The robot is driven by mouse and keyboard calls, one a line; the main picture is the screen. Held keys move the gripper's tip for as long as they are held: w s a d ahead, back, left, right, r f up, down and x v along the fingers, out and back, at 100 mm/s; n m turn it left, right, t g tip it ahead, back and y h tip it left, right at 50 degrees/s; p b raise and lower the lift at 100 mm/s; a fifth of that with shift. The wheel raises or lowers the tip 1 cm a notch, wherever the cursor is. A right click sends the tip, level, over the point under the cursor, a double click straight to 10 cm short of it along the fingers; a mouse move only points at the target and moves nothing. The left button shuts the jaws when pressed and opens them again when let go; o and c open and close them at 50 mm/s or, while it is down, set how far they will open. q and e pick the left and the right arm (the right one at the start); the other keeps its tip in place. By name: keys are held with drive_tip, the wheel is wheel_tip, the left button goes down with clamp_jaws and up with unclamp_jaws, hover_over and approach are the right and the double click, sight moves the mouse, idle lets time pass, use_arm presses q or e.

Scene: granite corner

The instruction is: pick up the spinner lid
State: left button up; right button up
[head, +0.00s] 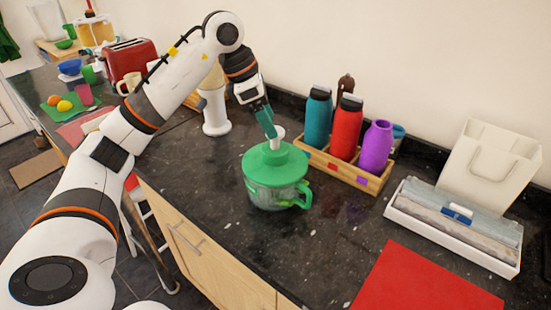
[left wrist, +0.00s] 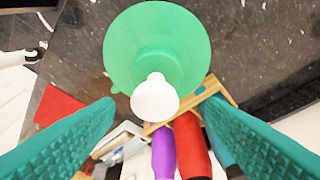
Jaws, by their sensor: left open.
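The spinner lid (head: 270,160) is green and domed with a white knob (head: 276,142) on top. It sits on a clear bowl (head: 270,195) with a green handle, on the dark counter. My left gripper (head: 271,128) is right above the lid, its teal fingers pointing down at the knob. In the left wrist view, the lid (left wrist: 135,45) fills the upper middle, and the white knob (left wrist: 155,97) shows between the two spread fingers. The gripper is open and empty; I cannot tell whether the fingertips reach down around the knob. My right gripper is not in view.
A wooden rack (head: 345,171) with teal, red and purple bottles stands close behind and right of the bowl. A white tray (head: 450,238) and a red mat (head: 425,283) lie farther right. A white cylindrical thing (head: 215,112) stands left of the gripper. The counter in front is clear.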

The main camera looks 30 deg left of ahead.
sight(275, 157)
use_arm(q)
drive_tip(key=x, duration=0.3)
drive_tip(key=shift+d+f+p, duration=0.25)
drive_tip(key=shift+d+p, duration=0.1)
drive_tip(key=shift+f, duration=0.2)
drive_tip(key=shift+c, duration=0.6)
clamp_jaws()
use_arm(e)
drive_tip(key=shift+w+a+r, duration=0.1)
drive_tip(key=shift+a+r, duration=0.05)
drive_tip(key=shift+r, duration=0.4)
use_arm(q)
drive_tip(key=shift+r, duration=0.1)
